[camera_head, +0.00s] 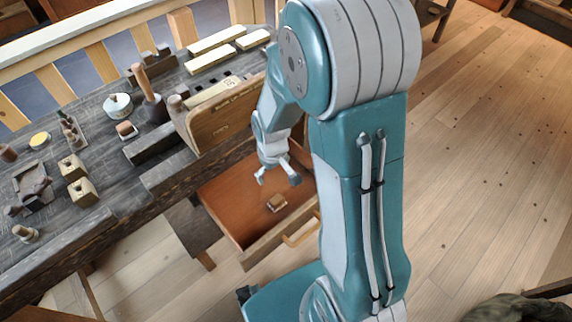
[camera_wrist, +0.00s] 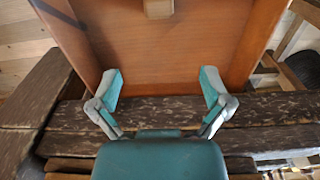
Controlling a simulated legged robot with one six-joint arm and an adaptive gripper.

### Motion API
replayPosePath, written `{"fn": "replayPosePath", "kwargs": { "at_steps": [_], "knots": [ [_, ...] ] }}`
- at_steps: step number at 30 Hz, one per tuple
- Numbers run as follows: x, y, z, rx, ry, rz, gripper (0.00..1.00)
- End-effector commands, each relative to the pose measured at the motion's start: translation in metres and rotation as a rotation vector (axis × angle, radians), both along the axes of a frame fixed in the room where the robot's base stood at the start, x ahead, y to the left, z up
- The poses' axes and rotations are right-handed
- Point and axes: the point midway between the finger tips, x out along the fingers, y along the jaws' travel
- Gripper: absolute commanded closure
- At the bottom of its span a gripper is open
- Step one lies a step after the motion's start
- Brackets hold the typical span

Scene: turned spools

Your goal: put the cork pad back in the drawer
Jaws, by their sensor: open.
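The drawer (camera_head: 228,208) is pulled out below the workbench, and its wooden floor also shows in the wrist view (camera_wrist: 165,55). A small tan squarish piece (camera_head: 277,203) lies inside it, towards the front; it looks like the cork pad. The same piece shows in part at the top edge of the wrist view (camera_wrist: 158,8). My gripper (camera_head: 277,177) is open and empty above the drawer, with its fingers apart in the wrist view (camera_wrist: 160,76). It is not touching the tan piece.
The workbench (camera_head: 105,205) holds several small wooden blocks, a white round tin (camera_head: 118,105), a yellow disc (camera_head: 40,140) and an upright wooden box (camera_head: 225,115) close to my arm. The drawer's handle (camera_head: 300,230) faces the open plank floor (camera_head: 480,150).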

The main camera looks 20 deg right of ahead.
Motion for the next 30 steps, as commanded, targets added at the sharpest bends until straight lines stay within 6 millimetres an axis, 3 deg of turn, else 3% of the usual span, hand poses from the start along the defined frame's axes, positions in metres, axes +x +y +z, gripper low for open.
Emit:
{"fn": "replayPosePath", "kwargs": {
  "at_steps": [1,6,15,24,30],
  "knots": [
    [0.000,0.000,0.023,0.001,-0.035,-0.015,0.01],
    [-0.011,0.000,0.085,0.007,-0.117,-0.066,0.01],
    [-0.053,0.000,0.176,0.026,-0.260,-0.156,0.01],
    [-0.114,0.000,0.239,0.059,-0.396,-0.242,0.01],
    [-0.138,0.000,0.254,0.073,-0.442,-0.274,0.01]
  ]
}}
